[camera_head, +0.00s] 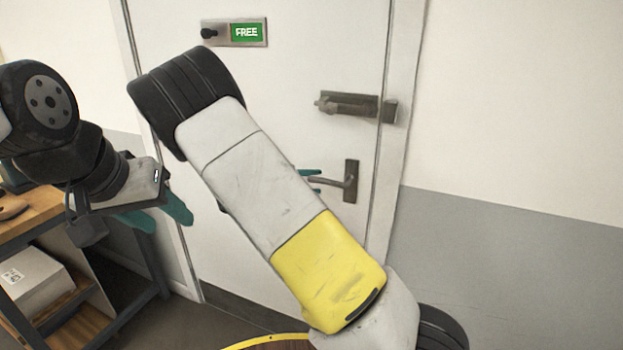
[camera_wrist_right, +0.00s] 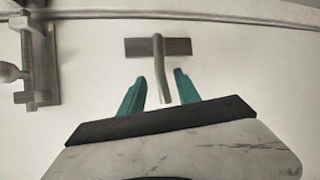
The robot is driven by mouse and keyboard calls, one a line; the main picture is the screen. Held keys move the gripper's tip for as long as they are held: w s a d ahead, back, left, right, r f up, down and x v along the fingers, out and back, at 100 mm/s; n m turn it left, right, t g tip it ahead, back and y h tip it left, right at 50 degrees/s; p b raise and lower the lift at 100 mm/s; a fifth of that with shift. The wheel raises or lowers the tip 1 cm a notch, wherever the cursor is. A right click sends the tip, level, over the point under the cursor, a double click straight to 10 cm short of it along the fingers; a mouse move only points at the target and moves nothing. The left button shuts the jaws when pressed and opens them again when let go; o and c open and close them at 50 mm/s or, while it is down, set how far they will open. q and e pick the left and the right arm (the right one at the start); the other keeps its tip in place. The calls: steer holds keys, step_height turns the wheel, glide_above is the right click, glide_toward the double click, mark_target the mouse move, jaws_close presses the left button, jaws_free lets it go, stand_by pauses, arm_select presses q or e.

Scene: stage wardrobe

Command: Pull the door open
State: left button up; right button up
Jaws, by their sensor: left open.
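The white door (camera_head: 300,45) stands in its frame and looks closed. Its grey lever handle (camera_head: 350,181) is on the right side of the door; in the right wrist view the handle (camera_wrist_right: 158,47) shows a plate with a lever. My right gripper (camera_wrist_right: 160,75) is open, with its teal fingers on either side of the lever's end and gaps visible on both sides. In the head view, my right arm hides most of this gripper; only teal finger parts show by the lever. My left gripper (camera_head: 173,226) is open and empty at the left, away from the handle.
A grey metal fitting (camera_head: 348,106) sits above the handle near the frame. A green FREE sign (camera_head: 248,32) is higher up. A wooden-topped shelf unit (camera_head: 28,212) with a white box (camera_head: 32,280) stands at the left. A grey-and-white wall (camera_head: 510,200) is at the right.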

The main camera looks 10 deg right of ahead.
mark_target(321, 181)
steer(key=shift+x, duration=2.3)
jaws_close()
